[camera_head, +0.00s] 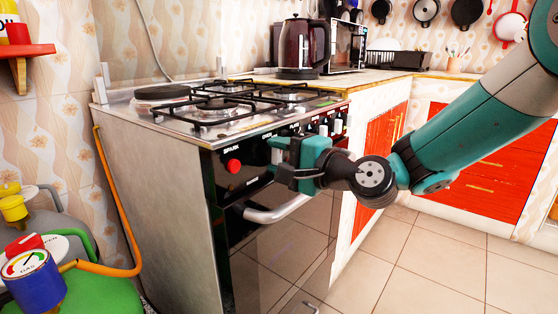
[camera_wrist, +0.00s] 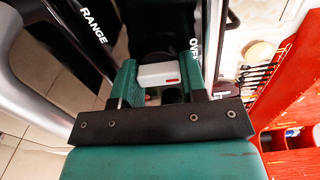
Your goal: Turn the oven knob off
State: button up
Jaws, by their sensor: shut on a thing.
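The stove (camera_head: 150,160) stands at the middle left, with a dark front panel of knobs. My gripper (camera_head: 283,156) is at that panel, in front of the knob near the OVEN label. In the wrist view, the white oven knob (camera_wrist: 157,76) with a small red mark lies between the green fingers of my gripper (camera_wrist: 162,82). The fingers are shut on its two sides. In the head view my gripper and wrist hide most of this knob.
A red button (camera_head: 234,166) is left of my gripper on the panel. More white knobs (camera_head: 337,126) are to its right. The oven door handle (camera_head: 276,211) sticks out just below my gripper. Gas bottles (camera_head: 85,295) stand at the lower left. The tiled floor (camera_head: 400,260) at the right is clear.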

jog(key=shift+n, duration=0.4)
jog(key=o, duration=0.9)
jog(key=shift+d, duration=0.1)
jog(key=b+v, duration=0.4)
jog(key=v, duration=1.3)
jog(key=shift+s+d, duration=0.1)
jog(key=shift+s, duration=0.05)
